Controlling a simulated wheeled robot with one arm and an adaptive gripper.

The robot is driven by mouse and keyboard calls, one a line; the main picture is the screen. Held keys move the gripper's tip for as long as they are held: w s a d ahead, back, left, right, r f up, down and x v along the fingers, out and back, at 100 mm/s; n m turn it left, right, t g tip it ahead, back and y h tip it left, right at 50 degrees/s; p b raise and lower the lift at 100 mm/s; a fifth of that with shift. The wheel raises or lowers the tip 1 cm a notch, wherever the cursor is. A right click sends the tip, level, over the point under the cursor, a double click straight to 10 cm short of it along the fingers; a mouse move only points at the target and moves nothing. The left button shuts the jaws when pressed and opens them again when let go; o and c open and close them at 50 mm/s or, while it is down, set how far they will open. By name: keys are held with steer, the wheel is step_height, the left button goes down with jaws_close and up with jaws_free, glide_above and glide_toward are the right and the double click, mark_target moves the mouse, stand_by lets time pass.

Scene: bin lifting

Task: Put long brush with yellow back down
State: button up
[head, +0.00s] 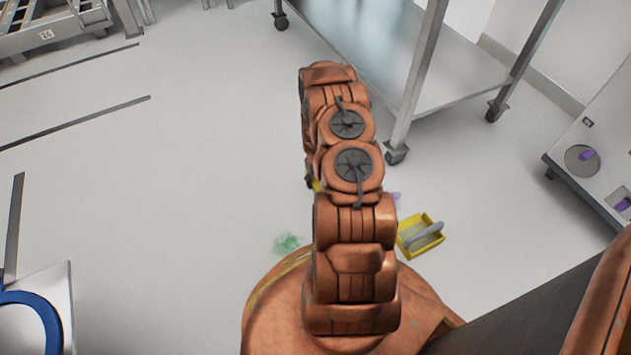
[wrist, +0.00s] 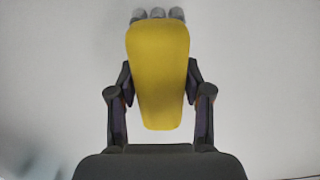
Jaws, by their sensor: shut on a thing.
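The long brush with a yellow back (wrist: 158,75) is in the wrist view, its broad yellow face toward the camera and grey rounded tips showing at its far end. My gripper (wrist: 159,88) is shut on it, with a dark finger on each side of the yellow part. In the head view only a small bit of yellow (head: 316,185) shows beside my arm, and my gripper is hidden behind the arm links. Plain pale floor fills the wrist view behind the brush; how high the brush is above it I cannot tell.
A yellow tray with a grey handle (head: 412,240) lies on the floor right of my arm. A green stain (head: 286,243) is left of it. A steel table on wheels (head: 455,75) stands behind. The floor at left is mostly clear.

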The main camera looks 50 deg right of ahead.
steer(key=shift+w+d+f+b, duration=0.15)
steer(key=shift+w+d+b, duration=0.15)
steer(key=shift+w+d, duration=0.35)
steer(key=shift+w+d+f+b, duration=0.1)
steer(key=shift+w+d+b, duration=0.15)
steer(key=shift+w+d, duration=0.35)
steer(key=shift+w+a+f+b, duration=0.15)
steer(key=shift+f+b, duration=0.95)
steer(key=shift+f, duration=0.55)
steer(key=shift+f, duration=0.1)
steer(key=o, duration=1)
